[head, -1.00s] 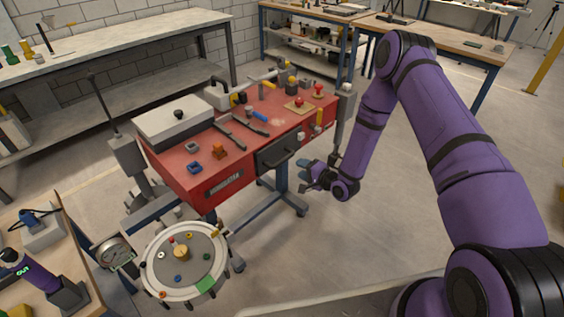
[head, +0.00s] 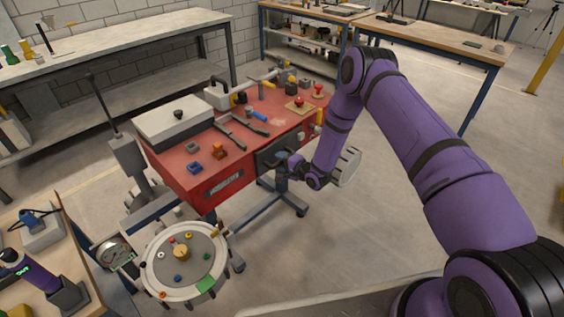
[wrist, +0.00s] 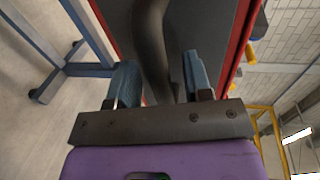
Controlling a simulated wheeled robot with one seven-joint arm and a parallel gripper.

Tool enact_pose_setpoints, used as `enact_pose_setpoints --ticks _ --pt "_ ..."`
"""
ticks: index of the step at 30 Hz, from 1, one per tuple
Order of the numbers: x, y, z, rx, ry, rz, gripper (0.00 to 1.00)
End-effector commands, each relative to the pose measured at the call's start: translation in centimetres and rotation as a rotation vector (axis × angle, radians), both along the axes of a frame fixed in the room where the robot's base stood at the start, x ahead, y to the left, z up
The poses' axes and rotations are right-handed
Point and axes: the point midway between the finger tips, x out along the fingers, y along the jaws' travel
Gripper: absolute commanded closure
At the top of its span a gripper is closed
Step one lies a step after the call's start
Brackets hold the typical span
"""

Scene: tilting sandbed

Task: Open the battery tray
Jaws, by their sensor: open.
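The battery tray (head: 265,158) is a dark drawer front set in the red side of the sandbed table (head: 178,181). It looks closed in the head view, and my gripper (head: 286,163) partly covers it. In the wrist view its dark curved handle (wrist: 151,40) runs up between the two blue fingertips of my gripper (wrist: 162,78). The fingers are open, one on each side of the handle, with a gap visible on both sides. I cannot tell how deep the handle sits between them.
A round dial table (head: 183,262) stands in front at the left. Tools and a grey lidded box (head: 174,122) lie on the red top. Blue-grey stand legs (head: 285,200) are below the tray. The floor to the right is clear.

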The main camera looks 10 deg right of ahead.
Motion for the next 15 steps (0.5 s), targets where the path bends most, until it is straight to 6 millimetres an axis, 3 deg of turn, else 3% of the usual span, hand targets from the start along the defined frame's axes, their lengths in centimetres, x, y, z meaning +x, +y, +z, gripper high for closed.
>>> enact_pose_setpoints --ticks 7,13,15 --pt "0.05 0.04 -0.02 0.000 0.000 0.000 0.54" --pt "0.04 0.03 -0.02 0.000 0.000 0.000 0.98" --pt "0.04 0.03 -0.02 0.000 0.000 0.000 1.00"
